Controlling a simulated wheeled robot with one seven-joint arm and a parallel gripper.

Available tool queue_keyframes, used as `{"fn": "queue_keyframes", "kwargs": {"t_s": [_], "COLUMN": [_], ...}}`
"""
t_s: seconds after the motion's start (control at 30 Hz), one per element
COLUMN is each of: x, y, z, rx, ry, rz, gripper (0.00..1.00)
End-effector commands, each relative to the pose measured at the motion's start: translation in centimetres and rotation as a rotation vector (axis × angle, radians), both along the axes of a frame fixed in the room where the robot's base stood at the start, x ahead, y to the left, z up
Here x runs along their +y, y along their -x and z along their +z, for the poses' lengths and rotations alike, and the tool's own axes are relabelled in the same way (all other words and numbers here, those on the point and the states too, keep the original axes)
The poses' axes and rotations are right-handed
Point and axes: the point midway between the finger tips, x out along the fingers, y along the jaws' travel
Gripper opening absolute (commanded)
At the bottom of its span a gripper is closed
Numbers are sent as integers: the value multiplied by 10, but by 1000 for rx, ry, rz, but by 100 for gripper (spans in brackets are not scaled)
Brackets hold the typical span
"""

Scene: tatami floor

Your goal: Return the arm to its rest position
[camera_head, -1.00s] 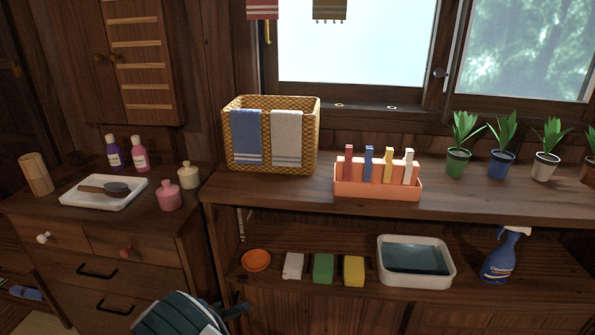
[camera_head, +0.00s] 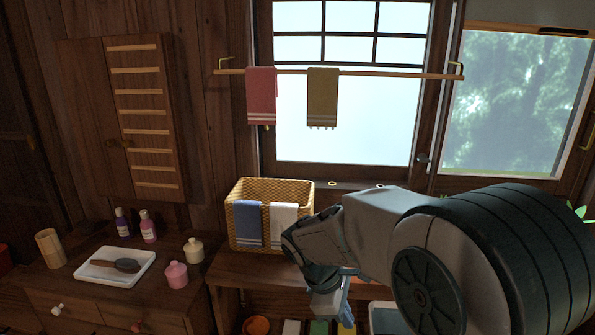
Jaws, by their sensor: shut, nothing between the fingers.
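My arm reaches in from the right side of the head view, large and close to the camera. My gripper (camera_head: 330,308) hangs down at the arm's end, in front of the shelf's front edge and below the wicker basket (camera_head: 273,188). It is small and partly turned away, with its fingers shut and nothing seen held. The arm hides most of the counter to the right of the basket.
A white tray (camera_head: 143,257) with a brush (camera_head: 125,265) lies on the left cabinet. Two towels hang on the rail (camera_head: 400,74). The lower shelf holds an orange dish (camera_head: 256,326).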

Motion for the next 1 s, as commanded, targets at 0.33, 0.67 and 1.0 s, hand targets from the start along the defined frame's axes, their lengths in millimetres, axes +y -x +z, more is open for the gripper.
{"fn": "queue_keyframes", "kwargs": {"t_s": [0.33,0.67,1.0], "x": [-42,-53,-53], "y": [76,122,126], "z": [109,153,155], "rx": [-297,-475,-492], "ry": [-291,-478,-499], "rz": [-683,-1149,-1203], "gripper": [0,0,0]}}
